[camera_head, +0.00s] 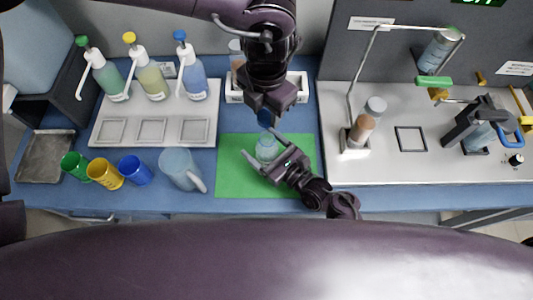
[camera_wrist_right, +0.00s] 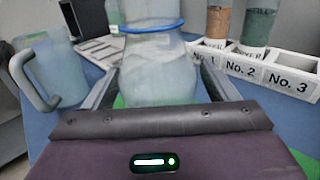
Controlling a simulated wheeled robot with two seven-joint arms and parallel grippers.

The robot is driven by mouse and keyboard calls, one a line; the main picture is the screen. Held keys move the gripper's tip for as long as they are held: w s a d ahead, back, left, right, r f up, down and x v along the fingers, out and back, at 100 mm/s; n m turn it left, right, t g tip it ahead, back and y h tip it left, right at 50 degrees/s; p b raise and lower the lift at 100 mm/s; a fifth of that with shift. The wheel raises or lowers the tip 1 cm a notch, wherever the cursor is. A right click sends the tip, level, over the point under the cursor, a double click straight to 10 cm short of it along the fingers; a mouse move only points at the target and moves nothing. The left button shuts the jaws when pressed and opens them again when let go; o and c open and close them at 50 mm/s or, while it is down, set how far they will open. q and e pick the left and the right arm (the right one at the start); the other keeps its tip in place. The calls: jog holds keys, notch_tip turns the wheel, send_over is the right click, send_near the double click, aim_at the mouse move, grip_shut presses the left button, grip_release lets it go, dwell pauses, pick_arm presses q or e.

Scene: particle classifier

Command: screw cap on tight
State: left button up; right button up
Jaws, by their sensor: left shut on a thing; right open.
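A clear, pale bottle (camera_head: 266,149) stands on the green mat (camera_head: 232,181). In the right wrist view the bottle (camera_wrist_right: 158,72) looks upright, with a blue ring around its neck. My left gripper (camera_head: 266,112) is above the bottle, shut on a small dark blue thing that looks like the cap (camera_head: 265,119). Whether the cap touches the bottle's mouth is hard to tell. My right gripper (camera_head: 261,146) is open, with its fingers on either side of the bottle; its fingers also show in the right wrist view (camera_wrist_right: 162,78).
A clear jug (camera_head: 178,168) stands left of the mat, beside blue (camera_head: 135,170), yellow and green cups. Several pump bottles stand on a white tray (camera_head: 115,128). A numbered white rack (camera_wrist_right: 255,68) is behind the mat. A white station (camera_head: 420,170) is at right.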

pick_arm(q)
jog(key=shift+s+d, duration=0.15)
pick_arm(e)
jog(key=c, duration=1.5)
pick_arm(q)
send_over(268, 139)
jog(key=shift+f, duration=2.45)
jog(key=shift+f, duration=0.1)
jog(key=shift+f, duration=0.8)
jog(key=shift+f, duration=0.55)
